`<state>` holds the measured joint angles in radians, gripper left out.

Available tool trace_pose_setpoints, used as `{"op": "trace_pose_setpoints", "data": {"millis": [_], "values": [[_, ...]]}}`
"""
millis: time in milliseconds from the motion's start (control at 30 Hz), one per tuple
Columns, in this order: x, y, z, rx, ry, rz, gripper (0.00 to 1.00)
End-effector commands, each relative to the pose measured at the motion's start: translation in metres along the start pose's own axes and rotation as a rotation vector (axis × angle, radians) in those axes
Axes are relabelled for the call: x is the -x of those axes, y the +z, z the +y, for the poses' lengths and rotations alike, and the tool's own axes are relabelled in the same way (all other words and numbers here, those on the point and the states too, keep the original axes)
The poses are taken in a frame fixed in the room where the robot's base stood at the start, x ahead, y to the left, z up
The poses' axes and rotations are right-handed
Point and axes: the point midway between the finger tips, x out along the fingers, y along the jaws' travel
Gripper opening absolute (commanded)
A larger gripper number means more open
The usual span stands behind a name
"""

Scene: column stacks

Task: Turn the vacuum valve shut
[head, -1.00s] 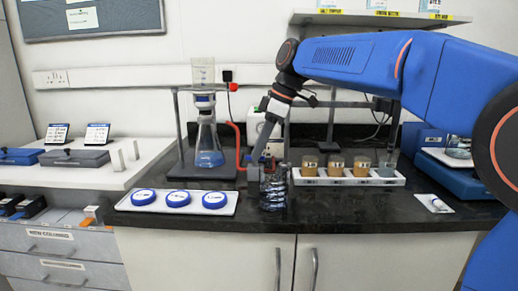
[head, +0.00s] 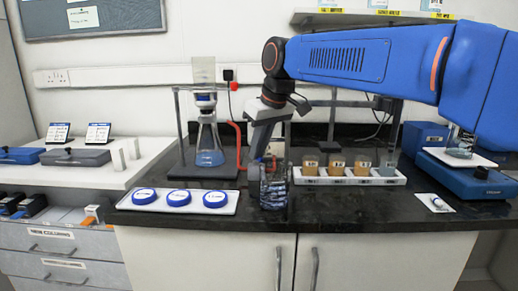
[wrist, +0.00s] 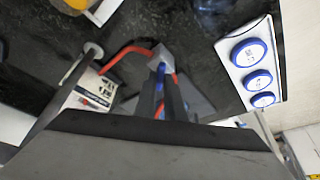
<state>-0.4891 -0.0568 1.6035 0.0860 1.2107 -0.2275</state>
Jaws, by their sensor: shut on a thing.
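The vacuum valve (wrist: 158,54) shows in the wrist view as a small grey block on the bench, with a red hose (wrist: 123,55) at its side and a blue handle. My gripper (wrist: 160,82) reaches it from above. Its two fingers are shut on the blue handle, which is mostly hidden between them. In the head view my gripper (head: 257,158) points down at the bench, right of the filter flask (head: 209,148). The valve is largely hidden there by the gripper and the clear bottles in front. The handle's exact angle cannot be told.
Clear bottles (head: 273,192) stand close in front of the gripper at the bench edge. A white tray (head: 232,207) with three blue-lidded dishes lies left. A rack (head: 300,180) of brown-filled jars stands right. Bare dark bench (head: 340,208) lies in front of the rack.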

Motion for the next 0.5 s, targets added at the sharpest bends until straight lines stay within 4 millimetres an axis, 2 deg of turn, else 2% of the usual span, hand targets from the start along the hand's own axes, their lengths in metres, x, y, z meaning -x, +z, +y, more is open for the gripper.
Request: {"op": "trace_pose_setpoints", "data": {"millis": [500], "values": [[-0.0001,-0.0019,-0.0060,-0.432,0.180,0.001,0.00]]}}
